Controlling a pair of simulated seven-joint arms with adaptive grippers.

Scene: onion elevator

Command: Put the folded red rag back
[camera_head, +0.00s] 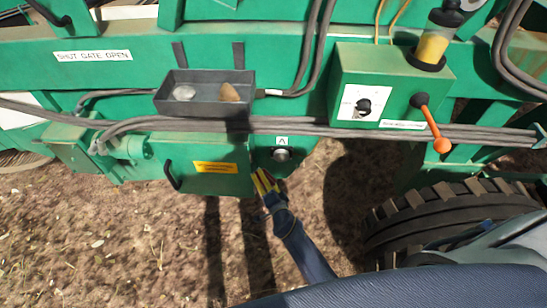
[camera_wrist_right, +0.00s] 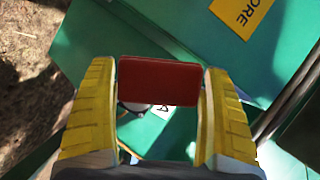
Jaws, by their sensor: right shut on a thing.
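The folded red rag (camera_wrist_right: 158,82) is a flat red block with rounded corners in the right wrist view. It sits between the two yellow fingers of my right gripper (camera_wrist_right: 160,98), which are shut on it. In the head view my right gripper (camera_head: 265,182) is at the lower edge of the green machine, below and left of the round knob marked A (camera_head: 281,155). The rag cannot be made out in the head view. My left gripper is not in view.
A dark tray (camera_head: 200,107) holding a silvery round thing and a tan piece is fixed above. A green door with a yellow label (camera_head: 215,168) is left of the gripper. An orange-handled lever (camera_head: 432,125) and a large tyre (camera_head: 440,215) are at right. Cables cross the machine.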

